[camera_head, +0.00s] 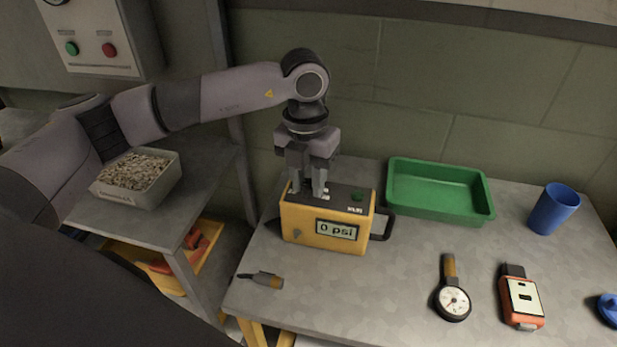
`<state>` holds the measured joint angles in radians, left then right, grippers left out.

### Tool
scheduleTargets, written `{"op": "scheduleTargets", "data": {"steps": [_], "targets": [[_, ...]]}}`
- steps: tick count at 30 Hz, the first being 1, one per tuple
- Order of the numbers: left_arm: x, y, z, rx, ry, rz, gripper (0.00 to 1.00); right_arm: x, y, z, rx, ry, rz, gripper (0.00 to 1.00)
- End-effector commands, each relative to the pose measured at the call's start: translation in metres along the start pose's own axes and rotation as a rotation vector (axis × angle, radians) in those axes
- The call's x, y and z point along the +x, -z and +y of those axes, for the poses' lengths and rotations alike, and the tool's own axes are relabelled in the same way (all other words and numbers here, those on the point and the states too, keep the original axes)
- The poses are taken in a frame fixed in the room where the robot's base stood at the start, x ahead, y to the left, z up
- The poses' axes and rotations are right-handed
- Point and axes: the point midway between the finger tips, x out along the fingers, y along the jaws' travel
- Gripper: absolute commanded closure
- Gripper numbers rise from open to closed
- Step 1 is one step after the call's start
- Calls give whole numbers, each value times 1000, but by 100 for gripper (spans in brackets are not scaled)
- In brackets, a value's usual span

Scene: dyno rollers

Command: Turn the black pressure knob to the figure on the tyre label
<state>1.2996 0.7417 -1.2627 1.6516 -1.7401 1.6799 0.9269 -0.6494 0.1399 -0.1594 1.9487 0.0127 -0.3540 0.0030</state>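My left gripper (308,192) points straight down at the left part of the box's top. Its two fingers stand a little apart, with their tips at or just above that top. The black knob cannot be made out; the fingers may hide it, and I cannot tell whether they hold it. No tyre or tyre label can be made out. My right gripper is not in view.
A green tray (438,214) and blue cup (553,209) stand right of the box. A dial gauge (452,302), orange-red device (521,301) and small orange-handled tool (262,279) lie in front. A bin of pale pieces (153,194) stands on the left table. The table's front middle is clear.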

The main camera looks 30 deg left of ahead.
Motion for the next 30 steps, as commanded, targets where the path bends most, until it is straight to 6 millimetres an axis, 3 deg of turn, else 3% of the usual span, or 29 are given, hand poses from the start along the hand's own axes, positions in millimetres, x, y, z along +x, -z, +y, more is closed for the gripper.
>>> {"op": "scheduleTargets", "data": {"steps": [14, 30], "targets": [[2, -1, 0, 153, 0, 4, 100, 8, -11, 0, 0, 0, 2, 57], [2, -1, 0, 650, 1, 18, 100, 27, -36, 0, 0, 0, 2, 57]]}}
